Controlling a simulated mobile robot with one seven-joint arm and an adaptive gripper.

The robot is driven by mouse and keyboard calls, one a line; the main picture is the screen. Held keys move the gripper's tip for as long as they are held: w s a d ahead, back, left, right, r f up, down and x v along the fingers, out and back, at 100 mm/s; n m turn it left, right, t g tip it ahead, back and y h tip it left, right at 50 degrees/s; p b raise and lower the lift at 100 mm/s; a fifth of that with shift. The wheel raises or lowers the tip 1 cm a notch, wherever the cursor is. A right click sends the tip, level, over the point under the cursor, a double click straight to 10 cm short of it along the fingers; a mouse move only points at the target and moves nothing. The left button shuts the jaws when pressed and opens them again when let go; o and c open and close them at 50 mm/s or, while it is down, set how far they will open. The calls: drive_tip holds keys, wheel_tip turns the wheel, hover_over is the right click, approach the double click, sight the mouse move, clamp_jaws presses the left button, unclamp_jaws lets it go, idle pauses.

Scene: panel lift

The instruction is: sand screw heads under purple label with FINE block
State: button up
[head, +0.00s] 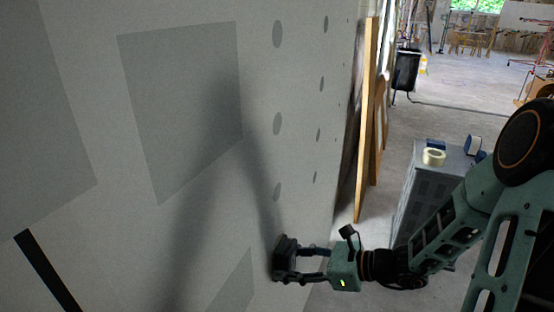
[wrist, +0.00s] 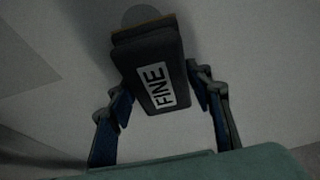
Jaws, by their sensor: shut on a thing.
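My gripper (head: 300,265) is shut on a dark sanding block (head: 285,258) at the lower part of the wall panel. In the wrist view the block (wrist: 150,62) sits between my two fingers (wrist: 160,95) and bears a white label reading FINE. Its far face is at the grey panel (wrist: 60,40); I cannot tell whether it touches. A grey round spot (wrist: 146,16) shows just beyond the block. Several grey oval spots (head: 277,124) run in columns down the panel (head: 190,220) above the block. No purple label is visible in either view.
Darker grey rectangular patches (head: 185,95) and a black strip (head: 48,270) mark the panel. A grey cabinet (head: 430,180) with a tape roll (head: 433,157) on it stands at right. Wooden boards (head: 367,120) lean past the panel's edge. Open floor lies beyond.

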sight(280, 243)
drive_tip(key=shift+w+a, duration=0.1)
drive_tip(key=shift+a, duration=0.1)
idle(0.3)
drive_tip(key=shift+r+p, duration=0.5)
drive_tip(key=shift+r, duration=0.05)
wheel_tip(280, 243, up, 6)
drive_tip(key=p, duration=0.5)
drive_tip(key=shift+f, duration=0.2)
wheel_tip(280, 243, up, 12)
drive_tip(key=p, duration=1)
drive_tip(key=shift+d+p, duration=0.15)
drive_tip(key=shift+p, duration=0.15)
